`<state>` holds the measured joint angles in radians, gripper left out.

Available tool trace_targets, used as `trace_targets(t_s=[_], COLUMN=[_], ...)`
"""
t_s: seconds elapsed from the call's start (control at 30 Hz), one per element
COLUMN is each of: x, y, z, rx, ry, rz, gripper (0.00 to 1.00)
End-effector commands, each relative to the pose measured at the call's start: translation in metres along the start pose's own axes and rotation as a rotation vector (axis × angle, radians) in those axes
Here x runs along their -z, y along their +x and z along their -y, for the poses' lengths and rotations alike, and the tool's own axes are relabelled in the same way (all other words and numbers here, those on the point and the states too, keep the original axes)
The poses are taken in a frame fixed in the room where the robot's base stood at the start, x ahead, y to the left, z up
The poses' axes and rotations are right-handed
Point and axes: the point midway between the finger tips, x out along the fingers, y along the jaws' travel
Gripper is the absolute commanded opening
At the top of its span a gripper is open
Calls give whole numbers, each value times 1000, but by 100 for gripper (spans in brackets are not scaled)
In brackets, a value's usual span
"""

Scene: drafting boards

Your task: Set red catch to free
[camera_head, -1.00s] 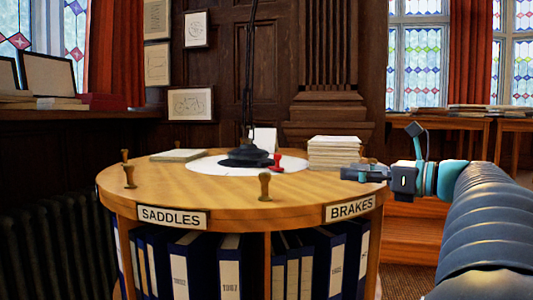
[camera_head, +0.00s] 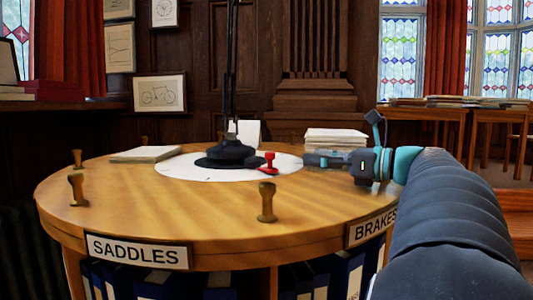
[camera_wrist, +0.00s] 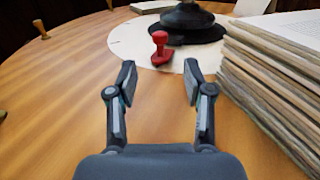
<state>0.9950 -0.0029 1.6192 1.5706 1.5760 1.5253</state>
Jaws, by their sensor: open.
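The red catch (camera_head: 268,163) is a small upright knob on a flat red foot. It stands at the edge of the white disc (camera_head: 185,170) on the round wooden table, in front of a black lamp base (camera_head: 230,153). In the wrist view the catch (camera_wrist: 160,48) stands just beyond my fingertips, centred between them. My gripper (camera_wrist: 160,72) is open and empty, low over the table. In the head view my gripper (camera_head: 308,158) is right of the catch, apart from it. No free marking is readable.
A paper stack (camera_wrist: 265,85) stands close to the right of my gripper. Brown knobs (camera_head: 267,203) stand around the table rim, which bears SADDLES (camera_head: 137,250) and BRAKES labels. A flat pad (camera_head: 146,154) lies at the left. The tabletop's front left is mostly clear.

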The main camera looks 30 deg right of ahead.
Motion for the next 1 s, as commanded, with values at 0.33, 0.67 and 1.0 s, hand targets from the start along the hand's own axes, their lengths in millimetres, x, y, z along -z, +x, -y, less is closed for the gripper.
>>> trace_targets(t_s=[0.33,0.67,1.0], x=[0,0,0], y=[64,115,127], z=[-1,-2,-2], rx=[-5,-6,-2], ry=[0,1,0], rz=[0,0,0], gripper=[51,51,51])
